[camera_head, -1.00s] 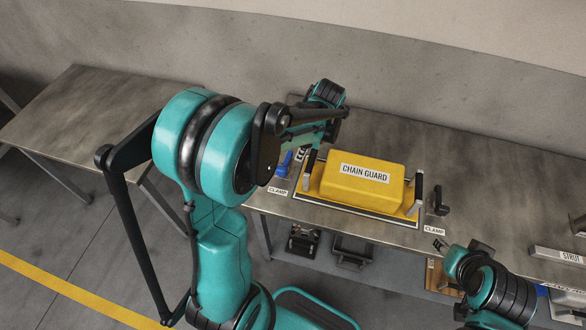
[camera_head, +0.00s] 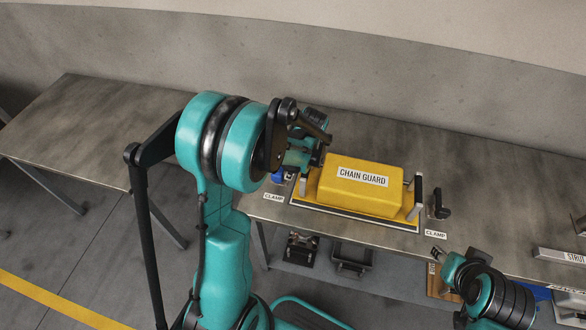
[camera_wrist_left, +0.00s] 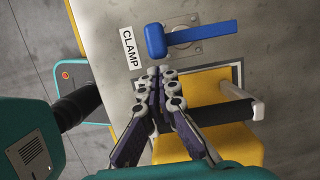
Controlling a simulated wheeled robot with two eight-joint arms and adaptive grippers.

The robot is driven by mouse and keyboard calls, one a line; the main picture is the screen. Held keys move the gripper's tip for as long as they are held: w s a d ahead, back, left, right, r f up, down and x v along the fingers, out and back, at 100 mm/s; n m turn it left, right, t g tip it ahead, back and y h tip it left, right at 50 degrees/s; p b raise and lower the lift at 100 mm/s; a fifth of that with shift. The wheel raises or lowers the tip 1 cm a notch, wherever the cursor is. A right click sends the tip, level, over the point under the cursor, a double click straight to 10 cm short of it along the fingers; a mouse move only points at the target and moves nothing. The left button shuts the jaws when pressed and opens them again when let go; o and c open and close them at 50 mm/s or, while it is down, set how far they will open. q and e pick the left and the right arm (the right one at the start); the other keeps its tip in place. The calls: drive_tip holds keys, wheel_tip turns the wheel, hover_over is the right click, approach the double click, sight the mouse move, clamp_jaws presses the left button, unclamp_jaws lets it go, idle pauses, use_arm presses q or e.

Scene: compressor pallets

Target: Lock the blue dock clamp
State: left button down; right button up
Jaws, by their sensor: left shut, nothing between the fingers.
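The blue dock clamp (camera_head: 277,177) is at the left end of the yellow chain guard's dock, mostly hidden behind my left arm in the head view. In the left wrist view its blue handle (camera_wrist_left: 205,33) lies crosswise over a metal plate, with a thick rounded end (camera_wrist_left: 155,42) beside the CLAMP label. My left gripper (camera_wrist_left: 161,72) is shut and empty, its fingertips just short of the handle's thick end; I cannot tell if they touch. My right gripper (camera_head: 438,253) is small at the lower right of the head view, its finger state unclear.
The yellow chain guard (camera_head: 360,187) sits in its dock with upright posts at both ends. A black clamp (camera_head: 437,207) stands at the dock's right. A strut (camera_head: 560,255) lies further right. The left table (camera_head: 100,130) is bare.

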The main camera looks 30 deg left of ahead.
use_arm(q)
drive_tip(key=shift+a+f, duration=0.15)
drive_tip(key=shift+f, duration=0.45)
use_arm(e)
drive_tip(key=shift+f, duration=0.2)
